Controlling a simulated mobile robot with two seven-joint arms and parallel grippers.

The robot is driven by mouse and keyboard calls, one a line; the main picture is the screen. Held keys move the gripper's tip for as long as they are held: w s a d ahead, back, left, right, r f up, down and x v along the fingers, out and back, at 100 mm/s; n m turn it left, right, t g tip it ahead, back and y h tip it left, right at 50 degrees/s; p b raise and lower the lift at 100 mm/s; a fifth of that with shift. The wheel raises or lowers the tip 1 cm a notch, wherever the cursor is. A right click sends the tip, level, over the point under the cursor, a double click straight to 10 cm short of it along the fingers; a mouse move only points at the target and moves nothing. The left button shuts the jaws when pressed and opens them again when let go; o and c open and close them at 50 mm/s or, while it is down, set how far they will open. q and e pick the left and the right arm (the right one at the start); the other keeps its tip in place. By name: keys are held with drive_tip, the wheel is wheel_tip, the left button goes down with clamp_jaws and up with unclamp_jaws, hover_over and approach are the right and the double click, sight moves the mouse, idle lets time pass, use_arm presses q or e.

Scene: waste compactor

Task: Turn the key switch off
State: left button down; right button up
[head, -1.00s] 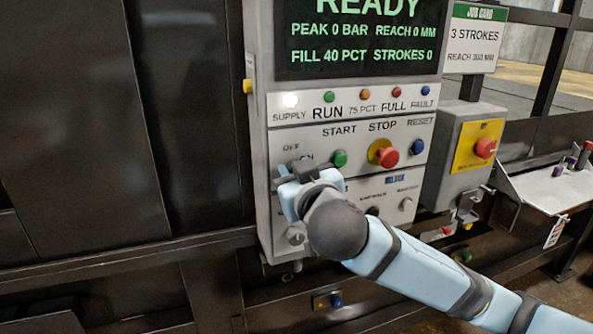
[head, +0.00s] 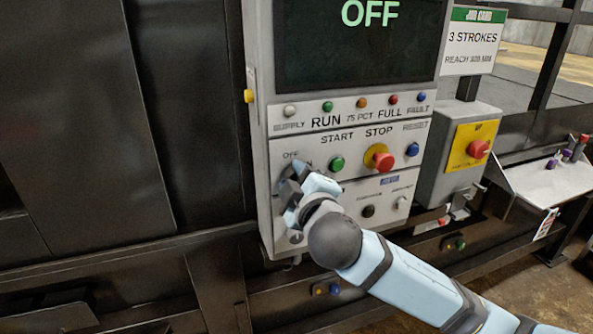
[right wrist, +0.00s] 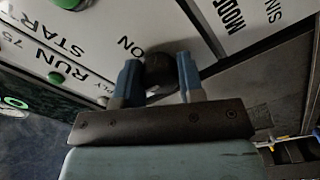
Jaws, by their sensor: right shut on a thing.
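The key switch (right wrist: 160,70) is a dark round knob on the pale control panel (head: 372,190), beside the ON label in the right wrist view. My right gripper (right wrist: 158,80) is shut on it, with one blue finger on each side. In the head view my right gripper (head: 297,178) is against the panel just below the OFF label and hides the switch. The display (head: 365,40) above reads OFF in green. The supply lamp (head: 290,111) is unlit. My left gripper is not in view.
The green start button (head: 336,164), red stop button (head: 383,161) and blue reset button (head: 412,149) lie right of the gripper. A box with a red button (head: 478,149) stands further right. A small shelf (head: 550,185) is at the far right.

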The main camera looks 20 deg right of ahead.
drive_tip(key=shift+n+p, duration=0.3)
drive_tip(key=shift+n, duration=0.2)
drive_tip(key=o, duration=0.9)
drive_tip(key=shift+s, duration=0.1)
drive_tip(key=s+p, duration=0.1)
drive_tip(key=s, duration=0.6)
drive_tip(key=s+p, duration=0.1)
drive_tip(key=s, duration=0.5)
drive_tip(key=shift+s+d+f+p, duration=0.15)
drive_tip(key=shift+s+d+p, duration=0.05)
drive_tip(key=shift+s+p, duration=0.15)
